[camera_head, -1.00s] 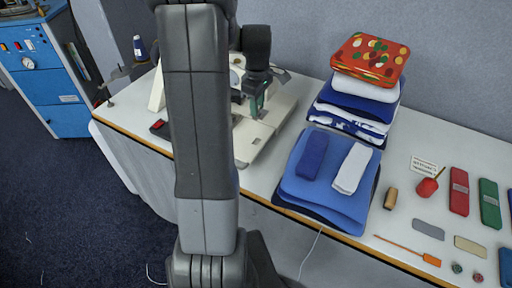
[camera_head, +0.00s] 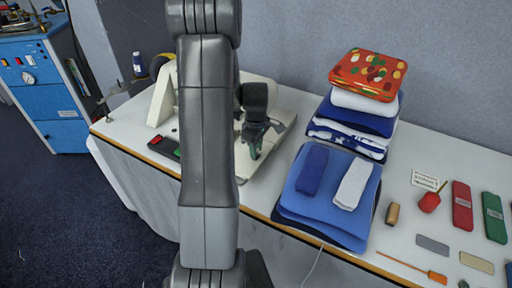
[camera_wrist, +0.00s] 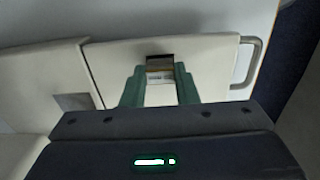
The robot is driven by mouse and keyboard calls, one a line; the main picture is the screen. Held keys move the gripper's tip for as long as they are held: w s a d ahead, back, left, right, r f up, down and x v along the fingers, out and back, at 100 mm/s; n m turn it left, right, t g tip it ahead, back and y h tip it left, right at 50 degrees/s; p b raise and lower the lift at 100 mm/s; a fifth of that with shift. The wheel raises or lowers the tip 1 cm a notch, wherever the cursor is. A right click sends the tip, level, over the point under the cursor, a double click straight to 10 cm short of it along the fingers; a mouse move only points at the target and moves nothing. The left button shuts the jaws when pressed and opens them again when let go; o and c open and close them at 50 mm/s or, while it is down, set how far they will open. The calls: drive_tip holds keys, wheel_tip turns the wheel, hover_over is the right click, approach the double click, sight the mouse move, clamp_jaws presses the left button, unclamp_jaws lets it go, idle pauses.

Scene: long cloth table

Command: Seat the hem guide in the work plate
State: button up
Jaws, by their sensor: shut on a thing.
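My gripper (camera_head: 256,150) is over the cream sewing machine bed in the head view, its green fingers pointing down. In the wrist view my gripper (camera_wrist: 160,70) is shut on a small pale piece, seemingly the hem guide (camera_wrist: 160,94), between the two green fingers. The work plate (camera_wrist: 212,54) is the cream plate ahead, with a dark rectangular slot (camera_wrist: 160,59) just beyond the fingertips. The held piece appears close to the slot; I cannot tell whether it touches or enters it. In the head view the hem guide is not discernible, and my arm covers part of the machine.
A metal loop (camera_wrist: 250,62) stands at the plate's right edge in the wrist view. In the head view, folded blue cloths (camera_head: 328,205) and a cloth stack (camera_head: 353,118) lie right of the machine. A red-and-green item (camera_head: 165,147) lies left of my arm.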

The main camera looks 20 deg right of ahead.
drive_tip(key=shift+f, duration=0.1)
drive_tip(key=shift+f, duration=0.1)
drive_tip(key=o, duration=1)
wheel_tip(320, 180, up, 12)
drive_tip(key=shift+b, duration=0.45)
drive_tip(key=shift+f, duration=4.55)
